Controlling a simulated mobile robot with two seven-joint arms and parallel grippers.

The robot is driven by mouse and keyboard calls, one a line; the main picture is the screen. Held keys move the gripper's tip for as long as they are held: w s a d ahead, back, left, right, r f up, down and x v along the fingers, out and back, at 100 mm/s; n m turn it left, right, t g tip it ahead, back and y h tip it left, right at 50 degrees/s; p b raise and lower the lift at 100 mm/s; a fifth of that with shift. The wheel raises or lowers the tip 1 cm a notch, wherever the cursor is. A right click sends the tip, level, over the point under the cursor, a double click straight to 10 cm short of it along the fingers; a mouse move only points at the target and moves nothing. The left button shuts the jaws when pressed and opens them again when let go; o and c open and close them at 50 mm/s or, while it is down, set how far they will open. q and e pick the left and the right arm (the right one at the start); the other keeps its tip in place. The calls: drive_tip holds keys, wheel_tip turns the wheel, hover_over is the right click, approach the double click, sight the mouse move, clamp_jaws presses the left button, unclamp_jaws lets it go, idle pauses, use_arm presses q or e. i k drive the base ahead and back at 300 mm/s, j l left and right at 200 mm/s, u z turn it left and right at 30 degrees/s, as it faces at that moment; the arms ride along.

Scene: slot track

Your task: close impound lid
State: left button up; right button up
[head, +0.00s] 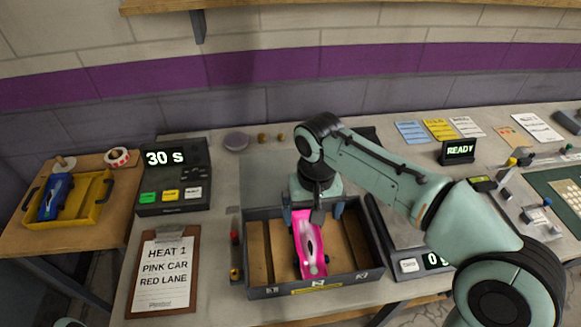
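The impound box (262,292) is a dark open-topped tray with wooden-floored compartments, at the front centre of the bench. A grey, see-through-looking panel (262,178) behind it may be its lid, standing open; my arm hides part of it. A pink car (310,258) lies in the middle compartment. My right gripper (314,213) reaches in from the right and points down over the rear of the box, at the far end of the car. Its fingers look spread apart, one on each side of the car's far end. I cannot tell whether they touch it. My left gripper is out of view.
A timer box (173,180) reading 30 S and a clipboard (163,272) stand left of the impound box. A scale (408,262) sits close on its right, partly under my arm. A yellow tray (88,213) holds a blue car (55,197). A READY display (458,151) stands at right.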

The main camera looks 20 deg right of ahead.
sight(231, 209)
drive_tip(key=k, duration=1)
